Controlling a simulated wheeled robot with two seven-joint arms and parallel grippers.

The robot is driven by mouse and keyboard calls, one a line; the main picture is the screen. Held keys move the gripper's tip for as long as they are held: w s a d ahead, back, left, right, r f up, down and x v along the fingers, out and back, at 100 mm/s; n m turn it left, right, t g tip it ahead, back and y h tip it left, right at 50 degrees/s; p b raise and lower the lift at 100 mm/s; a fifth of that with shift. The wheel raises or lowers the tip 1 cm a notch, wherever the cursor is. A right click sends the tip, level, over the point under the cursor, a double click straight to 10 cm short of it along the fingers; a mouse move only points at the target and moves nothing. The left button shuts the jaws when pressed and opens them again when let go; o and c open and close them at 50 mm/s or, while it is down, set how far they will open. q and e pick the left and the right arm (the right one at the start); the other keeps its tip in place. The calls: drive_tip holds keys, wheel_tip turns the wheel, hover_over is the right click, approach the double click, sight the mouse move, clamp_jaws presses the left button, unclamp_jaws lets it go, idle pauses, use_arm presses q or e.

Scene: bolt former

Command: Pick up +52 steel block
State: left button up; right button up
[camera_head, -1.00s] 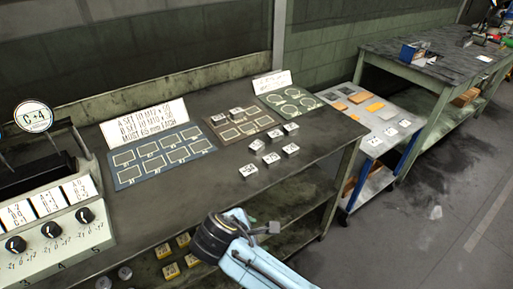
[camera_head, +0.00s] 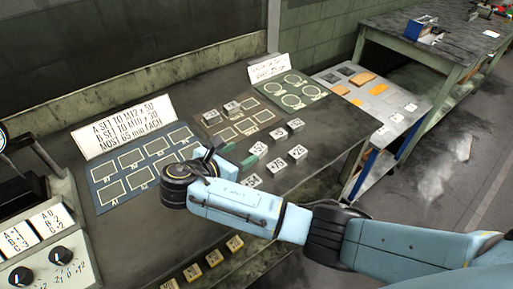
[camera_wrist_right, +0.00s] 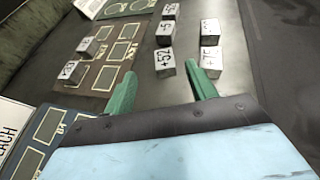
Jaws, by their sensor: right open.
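The +52 steel block (camera_wrist_right: 164,62) is a small grey cube with a white, black-lettered top. In the right wrist view it stands on the bench just beyond the gap between my fingertips. In the head view it appears to be the nearest block of the far row (camera_head: 259,149). My right gripper (camera_wrist_right: 163,84) is open, with green fingers and nothing between them. It also shows in the head view (camera_head: 238,155), low over the bench, left of the blocks. My left gripper is out of view.
Another labelled block (camera_wrist_right: 211,60) stands close by the right fingertip. Several more blocks stand beyond, including one marked +5 (camera_wrist_right: 165,33). A brown board (camera_head: 235,119) with two blocks and a blue board (camera_head: 145,168) lie alongside. Bare bench (camera_head: 330,128) lies right of the blocks.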

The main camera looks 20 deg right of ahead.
sight(261, 146)
drive_tip(key=x, duration=0.4)
drive_tip(key=shift+d+f+b, duration=0.1)
drive_tip(key=shift+d+b, duration=0.1)
drive_tip(key=shift+b, duration=0.1)
drive_tip(key=x, duration=0.2)
drive_tip(key=b+x, duration=0.1)
drive_tip(key=x, duration=0.2)
drive_tip(key=shift+s+d+f, duration=0.1)
drive_tip(key=shift+d+f, duration=0.05)
drive_tip(key=shift+f, duration=0.15)
drive_tip(key=shift+c, duration=1)
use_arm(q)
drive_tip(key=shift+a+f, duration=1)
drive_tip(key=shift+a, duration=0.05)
use_arm(e)
clamp_jaws()
